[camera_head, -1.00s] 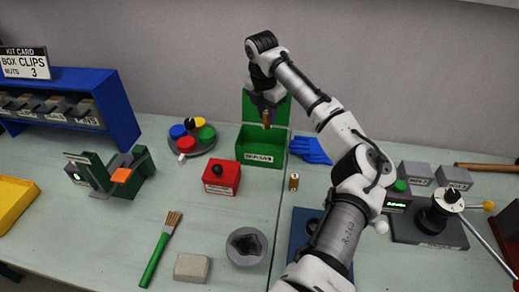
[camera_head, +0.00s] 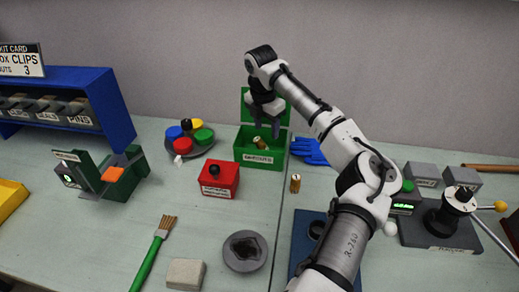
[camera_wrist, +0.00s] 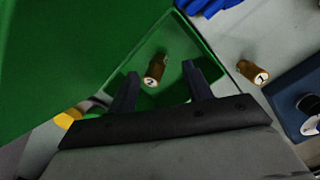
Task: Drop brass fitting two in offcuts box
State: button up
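Brass fitting two (camera_head: 260,143), marked "2", is inside the green offcuts box (camera_head: 262,161), tilted and clear of the fingers. It also shows in the wrist view (camera_wrist: 155,69), below and between the fingertips; I cannot tell whether it lies still on the box floor. My gripper (camera_head: 267,125) is open and empty above the box opening. Its two dark fingers are spread apart in the wrist view (camera_wrist: 160,72). The box lid stands raised at the back.
A red box (camera_head: 219,180) with a black knob stands in front left of the offcuts box. A plate of coloured discs (camera_head: 190,142) is to its left and blue gloves (camera_head: 308,150) to its right. A blue block (camera_head: 304,240) lies near my arm.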

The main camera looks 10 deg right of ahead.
notch_tip(320, 180, up, 14)
jog(key=s+a+b, duration=0.1)
jog(key=shift+a+f+b, duration=0.15)
jog(key=shift+a+b, duration=0.05)
jog(key=shift+b, duration=0.15)
dwell(0.5)
